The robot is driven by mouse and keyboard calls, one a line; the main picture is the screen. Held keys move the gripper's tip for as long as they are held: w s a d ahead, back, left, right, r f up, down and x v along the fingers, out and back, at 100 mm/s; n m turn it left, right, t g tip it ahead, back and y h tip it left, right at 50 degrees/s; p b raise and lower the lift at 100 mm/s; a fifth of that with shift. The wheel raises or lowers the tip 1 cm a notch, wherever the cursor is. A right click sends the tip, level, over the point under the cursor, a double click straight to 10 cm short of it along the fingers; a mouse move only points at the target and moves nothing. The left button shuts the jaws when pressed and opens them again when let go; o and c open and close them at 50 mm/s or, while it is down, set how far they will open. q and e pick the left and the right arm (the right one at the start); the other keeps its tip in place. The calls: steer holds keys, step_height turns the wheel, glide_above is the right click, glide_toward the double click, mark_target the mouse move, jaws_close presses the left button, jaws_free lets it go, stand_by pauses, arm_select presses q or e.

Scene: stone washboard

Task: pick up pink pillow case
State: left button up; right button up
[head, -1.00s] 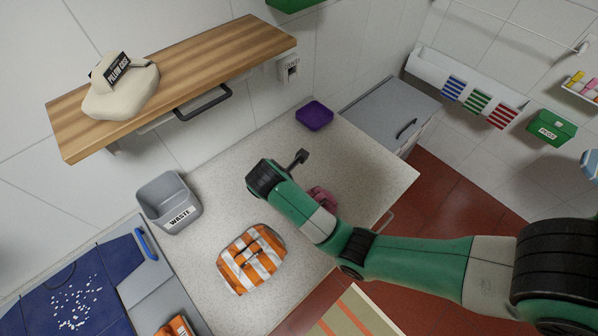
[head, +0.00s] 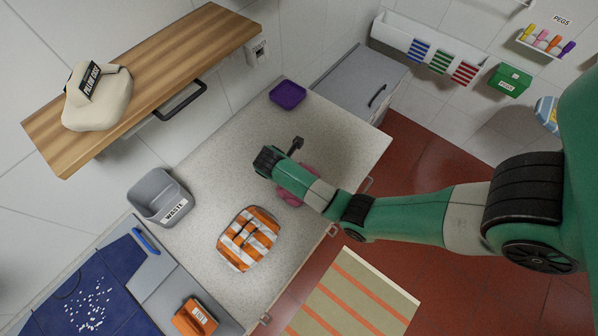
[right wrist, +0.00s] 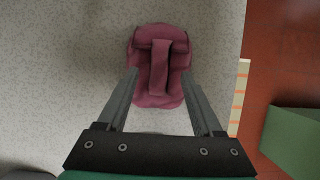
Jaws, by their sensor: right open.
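The pink folded cloth (head: 291,197) lies on the speckled worktop (head: 345,140), partly hidden by my right arm in the head view. In the right wrist view the pink cloth (right wrist: 158,45) is fully seen, with a strap-like band down its middle. My right gripper (right wrist: 160,76) is open and empty, with its fingers pointing toward the cloth, one on each side of its lower part in the picture. I cannot tell the height of the fingers above it. My left gripper is not in view.
An orange-and-white striped bundle (head: 247,239) and a grey waste bin (head: 160,196) are on the worktop. A purple tray (head: 287,94) is at its back. A wooden shelf (head: 190,50) holds a cream pillow-case bag (head: 97,98). The worktop's right edge drops to a red floor (head: 420,165).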

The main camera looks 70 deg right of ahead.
steer(key=b+x, duration=0.1)
steer(key=x, duration=0.4)
steer(key=shift+a+f, duration=0.1)
jaws_close()
